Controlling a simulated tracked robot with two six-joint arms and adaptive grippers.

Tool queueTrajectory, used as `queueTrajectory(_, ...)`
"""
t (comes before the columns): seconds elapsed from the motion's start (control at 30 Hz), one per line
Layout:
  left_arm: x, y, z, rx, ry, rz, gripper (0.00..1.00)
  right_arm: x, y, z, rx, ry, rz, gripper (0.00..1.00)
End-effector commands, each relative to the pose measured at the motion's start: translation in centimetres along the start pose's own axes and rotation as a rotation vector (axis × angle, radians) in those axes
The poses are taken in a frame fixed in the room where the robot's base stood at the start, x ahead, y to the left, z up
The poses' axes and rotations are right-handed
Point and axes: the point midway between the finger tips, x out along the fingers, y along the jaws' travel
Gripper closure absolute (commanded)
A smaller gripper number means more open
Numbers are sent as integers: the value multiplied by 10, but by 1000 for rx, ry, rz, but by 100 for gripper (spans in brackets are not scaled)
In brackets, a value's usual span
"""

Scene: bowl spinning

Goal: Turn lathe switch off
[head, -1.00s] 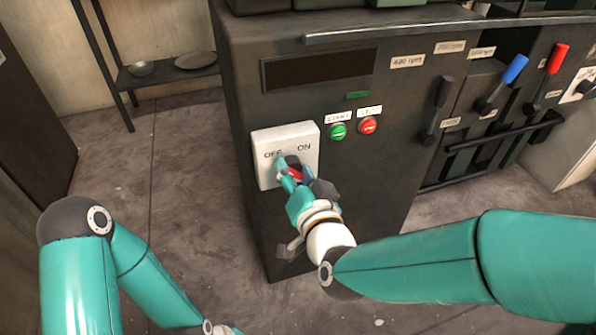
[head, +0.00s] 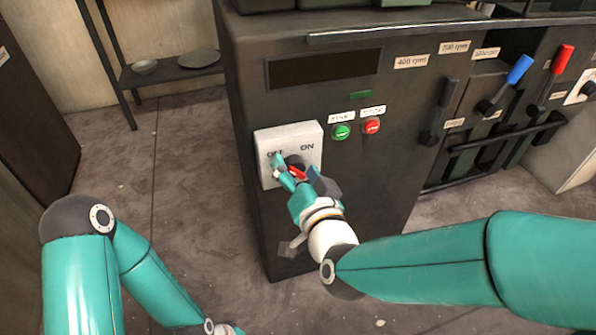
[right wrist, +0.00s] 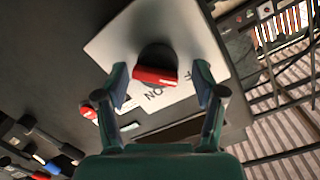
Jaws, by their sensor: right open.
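The lathe switch is a white panel (head: 267,141) marked OFF on the left and ON on the right, on the front of the dark lathe cabinet. Its round dark knob (head: 294,160) has a red bar (head: 298,174). My right gripper (head: 295,167) is open at the knob, one finger to each side. In the right wrist view the red bar (right wrist: 155,76) lies between the two spread fingers (right wrist: 160,88), with a gap on both sides. The OFF label is partly covered by a finger in the head view. My left gripper is outside the picture.
A green button (head: 341,132) and a red button (head: 372,125) sit right of the switch. Dark, blue (head: 519,69) and red (head: 562,59) levers stand farther right. A shelf (head: 170,72) with dishes is at the back left. The floor left of the cabinet is clear.

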Motion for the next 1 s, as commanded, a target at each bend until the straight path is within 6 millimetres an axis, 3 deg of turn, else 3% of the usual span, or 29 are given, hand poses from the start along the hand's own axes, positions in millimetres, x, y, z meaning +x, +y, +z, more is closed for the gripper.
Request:
queueTrajectory(0.5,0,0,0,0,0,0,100,-9,-45,-69,0,1,-3,31)
queueTrajectory(1.0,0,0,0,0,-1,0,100,-10,-51,-77,-1,-3,-2,31)
